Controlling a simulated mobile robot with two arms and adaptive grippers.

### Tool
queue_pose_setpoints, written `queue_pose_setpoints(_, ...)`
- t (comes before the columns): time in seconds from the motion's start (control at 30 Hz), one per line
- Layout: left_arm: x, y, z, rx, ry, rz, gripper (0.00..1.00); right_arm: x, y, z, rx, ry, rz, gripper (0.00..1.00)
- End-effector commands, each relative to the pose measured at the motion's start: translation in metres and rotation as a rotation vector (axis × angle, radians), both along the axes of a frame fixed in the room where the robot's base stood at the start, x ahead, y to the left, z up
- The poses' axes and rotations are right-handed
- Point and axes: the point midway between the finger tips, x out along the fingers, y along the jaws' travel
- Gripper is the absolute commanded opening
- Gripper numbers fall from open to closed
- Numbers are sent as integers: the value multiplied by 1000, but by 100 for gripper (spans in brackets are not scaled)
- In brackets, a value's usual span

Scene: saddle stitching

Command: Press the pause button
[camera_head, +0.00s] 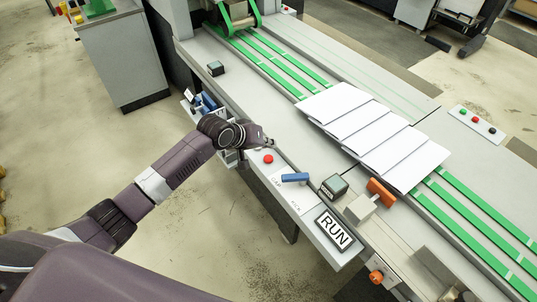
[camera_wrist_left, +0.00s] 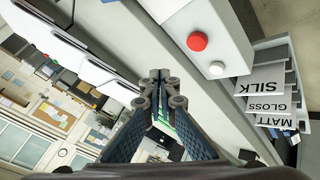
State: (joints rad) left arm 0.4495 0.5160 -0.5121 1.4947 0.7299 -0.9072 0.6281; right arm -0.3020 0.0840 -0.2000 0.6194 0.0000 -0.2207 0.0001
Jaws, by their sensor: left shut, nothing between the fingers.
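My left gripper (camera_head: 266,143) is shut and empty, over the near edge of the machine's control strip (camera_head: 284,187). A red round button (camera_head: 268,158) on the strip is just beside the fingertips. The left wrist view shows my left gripper (camera_wrist_left: 160,82) with its fingertips together, the red button (camera_wrist_left: 197,41) and a white button (camera_wrist_left: 217,68) on a light panel. In that view the fingers are apart from both buttons. No button label reads "pause", so I cannot tell which one it is. The white button is not visible in the head view. My right gripper is not in view.
A blue lever (camera_head: 295,178), a RUN sign (camera_head: 332,230) and an orange handle (camera_head: 381,191) lie farther along the machine. White sheets (camera_head: 372,130) cover green belts. A separate panel (camera_head: 484,124) has green, red and black buttons. Trays labelled SILK, GLOSS (camera_wrist_left: 268,103) and MATT are nearby.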

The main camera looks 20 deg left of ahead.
Motion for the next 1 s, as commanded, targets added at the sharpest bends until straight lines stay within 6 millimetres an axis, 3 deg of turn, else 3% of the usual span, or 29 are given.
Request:
queue_pose_setpoints(0.03,11,8,5,-13,-5,24,0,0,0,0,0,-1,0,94)
queue_pose_setpoints(0.17,25,17,14,-38,-14,58,0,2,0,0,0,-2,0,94)
queue_pose_setpoints(0.57,26,18,13,-40,-15,62,0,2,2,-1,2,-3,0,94)
queue_pose_setpoints(0.77,26,18,3,-39,-15,61,0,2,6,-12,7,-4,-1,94)
queue_pose_setpoints(1.0,25,18,-23,-38,-16,60,0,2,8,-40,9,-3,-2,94)
